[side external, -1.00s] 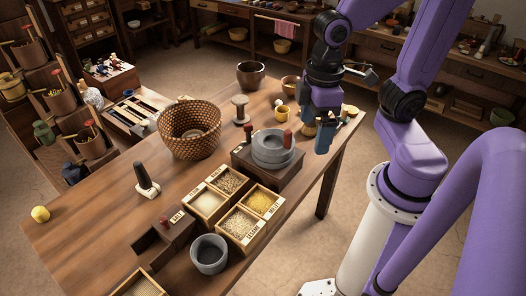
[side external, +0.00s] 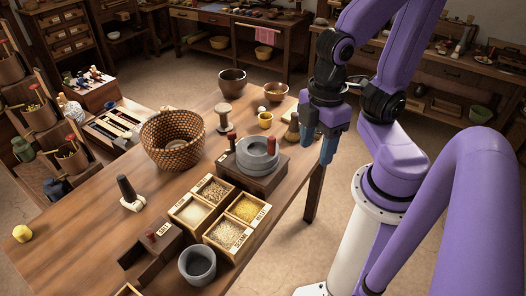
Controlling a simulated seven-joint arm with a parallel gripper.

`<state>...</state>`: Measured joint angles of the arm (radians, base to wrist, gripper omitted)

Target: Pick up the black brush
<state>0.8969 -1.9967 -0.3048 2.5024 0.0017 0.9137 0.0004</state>
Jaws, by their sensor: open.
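The black brush (side external: 129,193) stands on the left part of the wooden table (side external: 75,225), with its black handle up and leaning slightly, and a pale base below. My gripper (side external: 317,149) is at the right edge of the table, well to the right of the brush. Its blue fingers point down, open and empty. The brush is in plain sight, and nothing touches it.
Between them are a woven basket (side external: 173,157), a grey stone quern (side external: 257,165) on a dark block and a box of grain compartments (side external: 232,235). A grey cup (side external: 197,266) and a dark wooden tray (side external: 150,252) stand nearer. Table left of the brush is mostly clear, with a yellow lump (side external: 22,233).

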